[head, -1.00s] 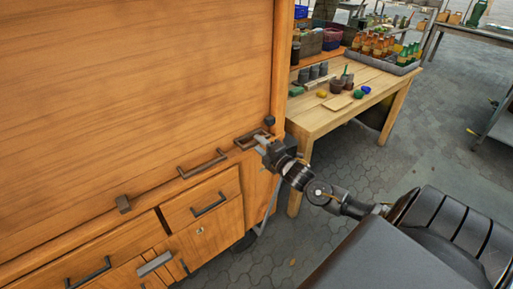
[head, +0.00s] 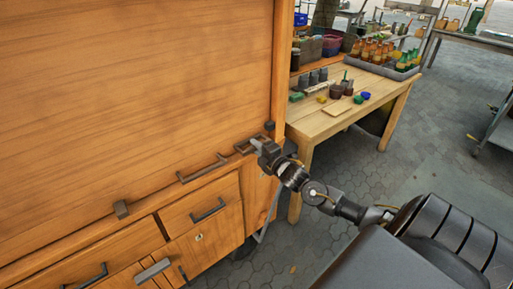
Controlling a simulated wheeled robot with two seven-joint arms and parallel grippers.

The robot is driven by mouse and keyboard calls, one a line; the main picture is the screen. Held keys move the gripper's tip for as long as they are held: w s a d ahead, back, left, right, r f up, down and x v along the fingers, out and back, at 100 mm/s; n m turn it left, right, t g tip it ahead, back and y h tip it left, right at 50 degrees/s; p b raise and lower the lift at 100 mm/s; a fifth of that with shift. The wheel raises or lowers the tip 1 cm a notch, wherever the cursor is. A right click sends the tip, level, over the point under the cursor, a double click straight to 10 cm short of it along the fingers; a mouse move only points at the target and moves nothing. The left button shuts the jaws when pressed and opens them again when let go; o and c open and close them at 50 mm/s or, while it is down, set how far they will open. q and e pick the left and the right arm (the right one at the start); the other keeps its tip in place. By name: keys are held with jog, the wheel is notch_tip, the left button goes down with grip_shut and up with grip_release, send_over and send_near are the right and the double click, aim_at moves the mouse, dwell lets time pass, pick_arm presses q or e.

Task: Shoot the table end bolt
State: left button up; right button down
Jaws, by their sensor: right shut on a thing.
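The bolt (head: 245,146) is a dark metal piece at the right end of the wooden cabinet's ledge, beside the small table. My right gripper (head: 259,145) is at this bolt, shut on its end. The fingers hide part of the bolt, so I cannot tell how far it is slid. My left gripper is out of view.
The cabinet (head: 130,100) has a large upright panel, a long bar handle (head: 203,168) and drawers with dark handles (head: 208,210). A wooden table (head: 330,122) with cups, blocks and a bottle tray (head: 382,66) stands behind my right arm. Paved floor (head: 420,150) is open at the right.

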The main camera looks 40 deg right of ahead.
aim_at(268, 139)
jog(key=d, duration=0.5)
jog(key=shift+d, duration=0.1)
jog(key=c, duration=1.4)
grip_release()
jog(key=shift+s+d, duration=0.1)
jog(key=shift+o, duration=0.2)
